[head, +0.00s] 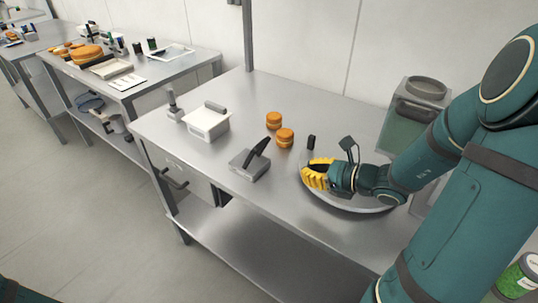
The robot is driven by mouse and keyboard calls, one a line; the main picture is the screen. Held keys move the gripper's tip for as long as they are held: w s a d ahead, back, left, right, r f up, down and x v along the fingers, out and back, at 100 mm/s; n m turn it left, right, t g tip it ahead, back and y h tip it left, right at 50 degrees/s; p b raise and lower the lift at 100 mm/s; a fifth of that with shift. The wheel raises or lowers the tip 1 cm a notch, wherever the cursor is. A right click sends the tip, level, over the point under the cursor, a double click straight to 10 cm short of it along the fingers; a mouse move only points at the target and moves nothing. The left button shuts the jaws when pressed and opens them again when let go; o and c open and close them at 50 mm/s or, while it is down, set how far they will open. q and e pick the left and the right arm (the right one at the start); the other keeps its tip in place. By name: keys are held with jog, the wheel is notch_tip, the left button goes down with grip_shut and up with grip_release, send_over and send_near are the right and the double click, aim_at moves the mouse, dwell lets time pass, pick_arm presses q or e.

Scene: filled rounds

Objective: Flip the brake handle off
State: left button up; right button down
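A grey block with a black lever (258,148) tilted up to the right stands near the front edge of the metal table; it looks like the brake handle. My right gripper (313,175), with yellow ribbed fingers, is to the right of this block and apart from it. It is low over the left part of a round grey dish (345,207). Its fingertips are bunched together in this view, and I cannot tell whether they are open or shut. My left gripper is not in view.
Two orange-brown filled rounds (285,138) sit behind the block. A white lidded box (207,122) stands to its left. A small black upright piece (311,142) is behind the dish. A grey-green container (410,115) stands at the back right. The table's front left is clear.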

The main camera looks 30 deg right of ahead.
aim_at(256, 153)
jog(key=b+x, duration=0.2)
jog(key=x, duration=0.8)
jog(key=shift+w+a+f, duration=0.1)
jog(key=shift+f, duration=0.05)
jog(key=shift+w+a+r, duration=0.2)
jog(key=shift+w+r, duration=0.15)
jog(key=shift+w, duration=0.15)
jog(key=shift+w+a+r, duration=0.2)
jog(key=shift+w+r, duration=0.1)
jog(key=shift+w, duration=0.25)
jog(key=shift+w+a+r, duration=0.25)
jog(key=shift+w+r, duration=0.05)
jog(key=shift+w, duration=0.3)
jog(key=shift+r, duration=0.1)
